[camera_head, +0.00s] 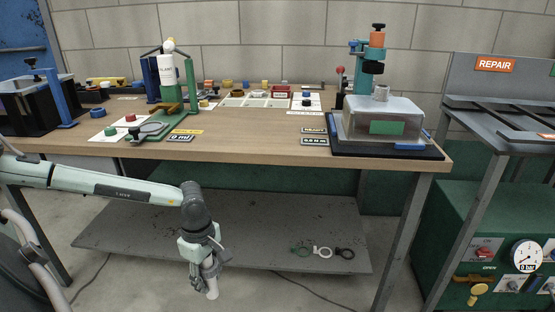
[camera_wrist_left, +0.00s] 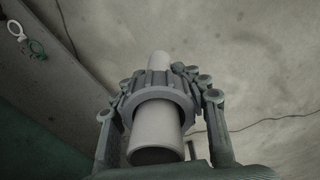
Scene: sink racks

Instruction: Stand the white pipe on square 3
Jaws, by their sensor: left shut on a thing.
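My left gripper (camera_head: 207,270) hangs in front of the workbench, below the tabletop's level, and points down. It is shut on the white pipe (camera_head: 212,290), whose lower end sticks out below the fingers. In the left wrist view, the fingers close around the pipe (camera_wrist_left: 157,128), with its open end towards the camera and its far end beyond the fingers. I cannot make out a square marked 3 in either view. My right gripper is not in view.
The wooden workbench (camera_head: 250,148) carries a green stand with a white bottle (camera_head: 168,77), several small parts and a clear box (camera_head: 383,118). Its grey lower shelf (camera_head: 230,225) holds rings (camera_head: 322,252) at the right. A grey repair rack (camera_head: 490,120) stands at the right.

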